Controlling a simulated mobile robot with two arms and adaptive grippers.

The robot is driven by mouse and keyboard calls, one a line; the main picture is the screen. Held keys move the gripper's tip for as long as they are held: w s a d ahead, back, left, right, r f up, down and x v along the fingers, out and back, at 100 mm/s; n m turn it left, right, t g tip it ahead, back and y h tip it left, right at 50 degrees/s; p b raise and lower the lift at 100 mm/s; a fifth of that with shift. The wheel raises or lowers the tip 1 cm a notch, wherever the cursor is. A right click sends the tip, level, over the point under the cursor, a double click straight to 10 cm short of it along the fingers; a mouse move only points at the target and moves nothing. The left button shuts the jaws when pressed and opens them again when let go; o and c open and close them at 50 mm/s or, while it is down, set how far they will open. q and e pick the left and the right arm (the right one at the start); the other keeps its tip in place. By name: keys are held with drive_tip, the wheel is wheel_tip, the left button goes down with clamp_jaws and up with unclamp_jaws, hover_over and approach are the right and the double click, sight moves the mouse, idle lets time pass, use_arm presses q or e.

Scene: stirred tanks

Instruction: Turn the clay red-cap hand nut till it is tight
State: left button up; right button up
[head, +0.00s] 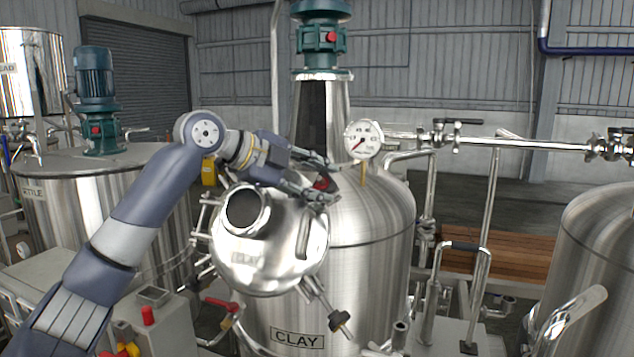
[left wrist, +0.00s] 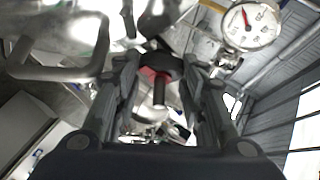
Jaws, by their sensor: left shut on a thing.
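The steel tank labelled CLAY (head: 375,285) stands in the middle of the head view. Its round manway lid (head: 255,265), with a handle and a dark sight glass, faces me. The red-cap hand nut (head: 322,183) is at the lid's upper right edge and is partly hidden by the fingers. My left gripper (head: 325,181) reaches it from the upper left and is shut on it. In the left wrist view the nut's red part and dark knob (left wrist: 158,72) show between the two fingers. How tight the nut is cannot be told. My right gripper is not in view.
A pressure gauge (head: 363,140) and a horizontal pipe (head: 545,145) are close to the right of my left gripper. Another hand nut (head: 340,322) hangs below the lid. Another tank (head: 100,195) stands at the left, with a control box (head: 155,325) in front.

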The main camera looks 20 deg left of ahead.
use_arm(q)
drive_tip(key=shift+g, duration=0.3)
drive_tip(key=o, duration=1.1)
drive_tip(key=shift+s+a+r, duration=0.1)
drive_tip(key=v, duration=1.1)
drive_tip(key=shift+s+a+r, duration=0.1)
drive_tip(key=shift+s+a, duration=0.05)
drive_tip(key=shift+s, duration=0.2)
